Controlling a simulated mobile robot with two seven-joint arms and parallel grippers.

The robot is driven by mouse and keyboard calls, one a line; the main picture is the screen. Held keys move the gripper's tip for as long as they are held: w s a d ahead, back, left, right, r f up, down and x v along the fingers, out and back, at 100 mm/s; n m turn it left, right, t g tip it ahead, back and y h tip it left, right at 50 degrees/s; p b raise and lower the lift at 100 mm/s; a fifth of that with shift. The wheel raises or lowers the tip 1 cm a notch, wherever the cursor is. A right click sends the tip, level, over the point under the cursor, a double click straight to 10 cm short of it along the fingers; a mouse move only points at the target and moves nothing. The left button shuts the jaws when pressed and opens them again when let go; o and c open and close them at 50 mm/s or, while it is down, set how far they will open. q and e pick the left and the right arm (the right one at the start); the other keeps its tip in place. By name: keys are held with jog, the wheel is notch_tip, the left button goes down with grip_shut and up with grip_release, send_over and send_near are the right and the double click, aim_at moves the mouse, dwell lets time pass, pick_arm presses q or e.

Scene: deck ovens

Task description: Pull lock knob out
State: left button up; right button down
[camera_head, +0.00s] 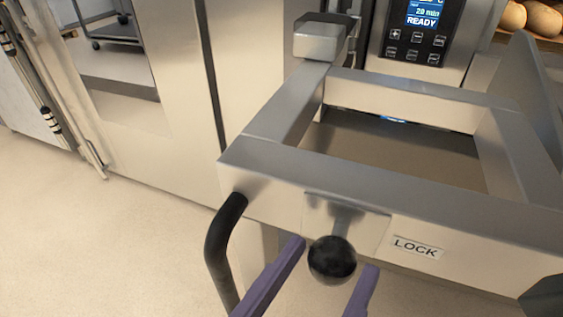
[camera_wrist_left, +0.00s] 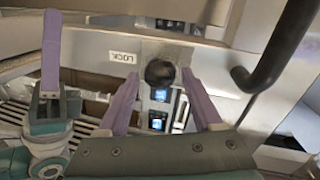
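The lock knob is a black ball (camera_head: 332,260) on a short metal stem at the front bar of a steel frame, left of a LOCK label (camera_head: 416,248). It also shows in the left wrist view (camera_wrist_left: 160,72). My left gripper (camera_head: 337,255) is open, with one purple finger on each side of the ball. A gap shows between the ball and each finger, and the fingers do not appear to touch it. In the left wrist view a purple finger on a teal body, seemingly my right gripper (camera_wrist_left: 51,60), stands at the left; its opening is unclear.
A black curved handle (camera_head: 222,250) hangs from the frame's left front corner, close to my left gripper. The steel frame (camera_head: 380,195) is open in the middle. Behind it a control panel (camera_head: 420,30) reads READY. Bare floor (camera_head: 100,240) lies at the left.

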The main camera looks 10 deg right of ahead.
pick_arm(q)
grip_shut()
dwell(0.3)
